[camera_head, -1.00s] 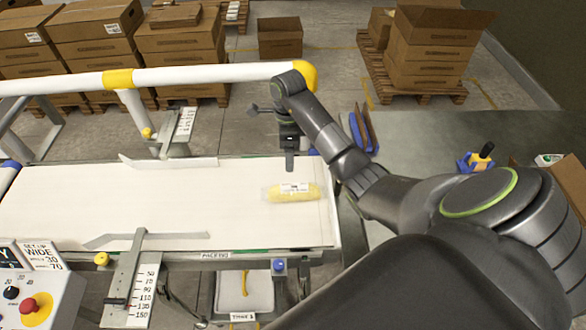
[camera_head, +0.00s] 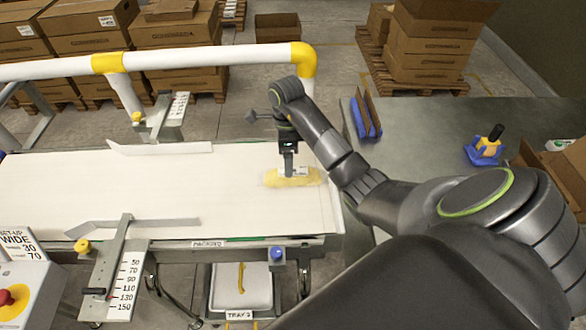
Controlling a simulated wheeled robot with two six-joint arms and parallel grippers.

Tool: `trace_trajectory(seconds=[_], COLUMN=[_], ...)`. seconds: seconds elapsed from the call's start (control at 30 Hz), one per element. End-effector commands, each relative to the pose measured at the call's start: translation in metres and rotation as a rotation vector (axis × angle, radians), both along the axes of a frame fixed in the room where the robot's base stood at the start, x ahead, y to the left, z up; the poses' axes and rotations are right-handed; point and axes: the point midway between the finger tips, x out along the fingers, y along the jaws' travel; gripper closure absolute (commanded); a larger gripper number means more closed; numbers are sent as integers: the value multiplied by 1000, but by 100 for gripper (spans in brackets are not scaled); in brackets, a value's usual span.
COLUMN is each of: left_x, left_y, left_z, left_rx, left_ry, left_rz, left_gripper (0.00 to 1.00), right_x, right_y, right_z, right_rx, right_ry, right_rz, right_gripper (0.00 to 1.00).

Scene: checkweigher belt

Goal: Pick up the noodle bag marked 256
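The noodle bag (camera_head: 305,179) is a clear bag with yellow contents and a white label. It lies on the white belt (camera_head: 130,195) near the belt's right end. The number on its label is too small to read. My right gripper (camera_head: 288,172) points down directly over the bag, its fingertips at or just above the label. Its fingers show edge-on, so I cannot tell whether they are open or shut, or whether they touch the bag. My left gripper is not in view.
A white rail with yellow joints (camera_head: 200,58) runs behind the belt. Metal guides (camera_head: 165,148) flank it. A grey table (camera_head: 420,130) at right holds a blue holder (camera_head: 483,150). A control box (camera_head: 25,290) stands front left.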

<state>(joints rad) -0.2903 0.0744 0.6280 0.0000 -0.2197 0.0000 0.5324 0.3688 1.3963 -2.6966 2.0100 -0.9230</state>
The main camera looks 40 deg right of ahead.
Motion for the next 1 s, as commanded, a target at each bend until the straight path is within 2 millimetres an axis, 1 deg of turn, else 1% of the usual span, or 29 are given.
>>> trace_trajectory(seconds=[0.03,0.1,0.2,0.3,0.47,0.6,0.7,0.77,0.8,0.9,1.0], left_x=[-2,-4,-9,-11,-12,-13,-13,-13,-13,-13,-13], left_y=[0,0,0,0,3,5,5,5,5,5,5], left_z=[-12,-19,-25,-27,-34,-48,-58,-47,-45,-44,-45], left_rx=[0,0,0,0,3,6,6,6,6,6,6], left_ry=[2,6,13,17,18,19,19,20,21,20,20], left_rz=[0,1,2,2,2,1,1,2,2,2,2], left_gripper=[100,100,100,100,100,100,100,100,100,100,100], right_x=[-1,-1,-2,-2,-2,-1,0,-1,-2,-2,-2], right_y=[0,1,1,1,0,-1,-3,-2,-1,-2,-2], right_z=[-12,-20,-26,-28,-35,-47,-63,-65,-70,-77,-78], right_rx=[0,0,0,0,0,0,0,2,3,0,0], right_ry=[0,0,0,0,0,0,2,5,5,1,0], right_rz=[0,0,0,0,0,-1,-2,-2,-1,-1,-1], right_gripper=[24,24,24,24,24,24,24,24,24,24,24])
